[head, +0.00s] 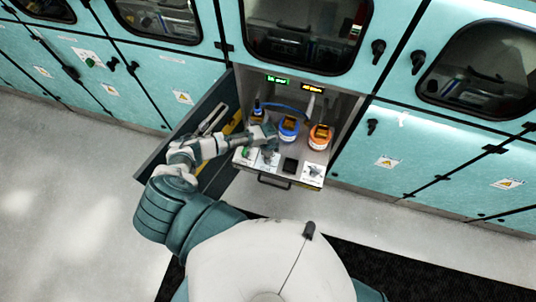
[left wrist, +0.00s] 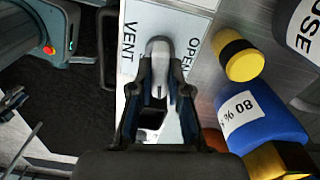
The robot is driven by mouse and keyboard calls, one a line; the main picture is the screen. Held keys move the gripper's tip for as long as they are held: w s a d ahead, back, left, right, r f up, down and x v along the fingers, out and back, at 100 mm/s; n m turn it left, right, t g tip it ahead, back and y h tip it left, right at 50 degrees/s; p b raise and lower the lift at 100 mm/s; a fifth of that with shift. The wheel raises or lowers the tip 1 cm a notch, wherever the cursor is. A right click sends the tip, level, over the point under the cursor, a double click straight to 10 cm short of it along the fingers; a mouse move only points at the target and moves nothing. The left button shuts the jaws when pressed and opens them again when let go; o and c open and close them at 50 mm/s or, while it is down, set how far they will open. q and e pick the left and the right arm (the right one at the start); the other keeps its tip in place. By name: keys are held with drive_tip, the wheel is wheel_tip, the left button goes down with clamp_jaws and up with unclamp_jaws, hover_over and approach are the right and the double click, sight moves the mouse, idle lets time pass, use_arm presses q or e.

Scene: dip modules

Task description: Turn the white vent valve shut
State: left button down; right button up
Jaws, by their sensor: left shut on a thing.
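The white vent valve (left wrist: 162,56) shows in the left wrist view, on a white panel between the printed words VENT and OPEN. Its white handle reaches down between the fingers of my left gripper (left wrist: 162,92), which is shut on it. The fingers hide part of the handle. In the head view my left gripper (head: 266,146) is over the front panel of the pulled-out drawer (head: 302,177), and it largely covers the valve there. My right gripper is in neither view.
A blue bottle (head: 289,128) and an orange-topped bottle (head: 320,136) stand behind the panel. A black square (head: 290,165) and another white valve (head: 315,170) lie right of my gripper; a green knob (head: 246,152) lies left. An open door (head: 190,120) borders the left side.

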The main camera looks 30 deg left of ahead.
use_arm(q)
drive_tip(key=shift+a+m, duration=0.1)
drive_tip(key=shift+m, duration=0.9)
drive_tip(key=c, duration=1.1)
unclamp_jaws()
wheel_tip(320, 180, up, 12)
drive_tip(key=shift+w+f, duration=0.1)
